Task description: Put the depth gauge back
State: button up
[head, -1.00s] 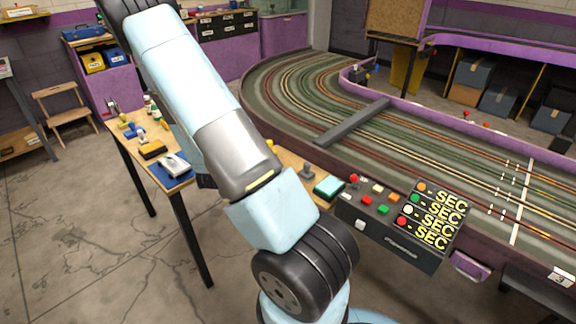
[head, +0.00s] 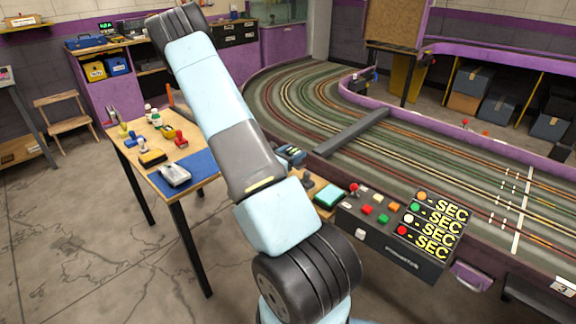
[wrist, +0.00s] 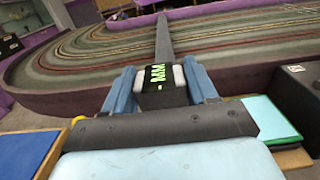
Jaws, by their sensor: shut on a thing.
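My gripper (wrist: 159,78) has blue fingers, shut on the sides of the depth gauge (wrist: 155,97), a dark block with grey sides and a green "MM" display. In the head view, my gripper and the gauge (head: 291,154) show small and partly hidden just right of my arm, near the track's outer wall. The gauge is held up in front of the track. A blue mat (head: 199,172) lies on the workbench to the left, and its edge also shows at the lower left of the wrist view (wrist: 24,152).
The workbench (head: 143,133) holds a grey-white device (head: 174,175), a yellow-black item (head: 152,157) and small bottles and tools. A teal pad (head: 329,195) and the button console (head: 395,238) stand to the right. A grey bar (head: 352,132) crosses the slot track (head: 450,150).

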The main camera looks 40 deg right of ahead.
jog(key=w+d+f, duration=0.1)
jog(key=w+f, duration=0.3)
jog(key=w+d+f, duration=0.1)
jog(key=w+f, duration=0.1)
jog(key=shift+w+d+f, duration=0.3)
jog(key=shift+d+f, duration=0.05)
jog(key=shift+w+f, duration=0.15)
jog(key=shift+f, duration=1.55)
jog(key=o, duration=1.3)
jog(key=shift+c, duration=0.2)
